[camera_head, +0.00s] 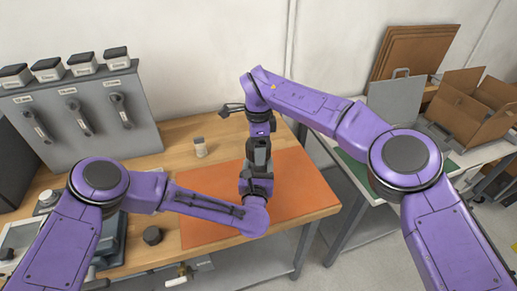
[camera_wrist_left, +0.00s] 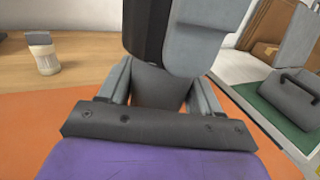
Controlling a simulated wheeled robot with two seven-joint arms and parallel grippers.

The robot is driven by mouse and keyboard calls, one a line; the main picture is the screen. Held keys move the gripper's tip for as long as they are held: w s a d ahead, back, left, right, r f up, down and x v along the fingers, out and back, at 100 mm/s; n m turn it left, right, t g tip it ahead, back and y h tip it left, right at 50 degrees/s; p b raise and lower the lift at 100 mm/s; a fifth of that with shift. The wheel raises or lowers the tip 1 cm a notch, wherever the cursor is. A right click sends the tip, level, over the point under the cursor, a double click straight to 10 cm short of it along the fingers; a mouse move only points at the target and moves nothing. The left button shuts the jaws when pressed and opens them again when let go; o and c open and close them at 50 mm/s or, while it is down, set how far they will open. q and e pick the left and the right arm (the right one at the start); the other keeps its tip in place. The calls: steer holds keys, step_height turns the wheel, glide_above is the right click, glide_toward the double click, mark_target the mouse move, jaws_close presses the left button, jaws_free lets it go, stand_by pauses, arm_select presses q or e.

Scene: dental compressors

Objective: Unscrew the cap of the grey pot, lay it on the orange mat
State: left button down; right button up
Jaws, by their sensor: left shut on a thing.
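My left gripper (camera_wrist_left: 160,95) is shut on a dark grey body, taken to be the grey pot (camera_wrist_left: 160,88), which stands between its two light grey fingers. In the head view this left gripper (camera_head: 258,172) is over the orange mat (camera_head: 300,190). A black ribbed round part, perhaps the cap (camera_wrist_left: 146,32), shows just above the pot. A light grey block of my right gripper (camera_wrist_left: 190,35) partly covers it. In the head view my right gripper (camera_head: 260,142) points down directly above the left one. Its fingertips are hidden, so its grip is unclear.
A small pale jar with a grey lid (camera_head: 200,147) stands behind the mat. A grey panel with handles (camera_head: 85,110) is at the back left. The mat's right part is bare.

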arm_select(q)
steer(key=shift+f, duration=0.25)
arm_select(e)
steer(key=shift+r, duration=0.3)
arm_select(q)
steer(key=shift+s, duration=0.1)
arm_select(e)
steer(key=shift+r, duration=0.1)
steer(key=shift+r, duration=1.95)
arm_select(q)
steer(key=shift+c, duration=0.7)
jaws_free()
arm_select(e)
steer(key=shift+w+f, duration=0.1)
arm_select(q)
steer(key=shift+r, duration=0.1)
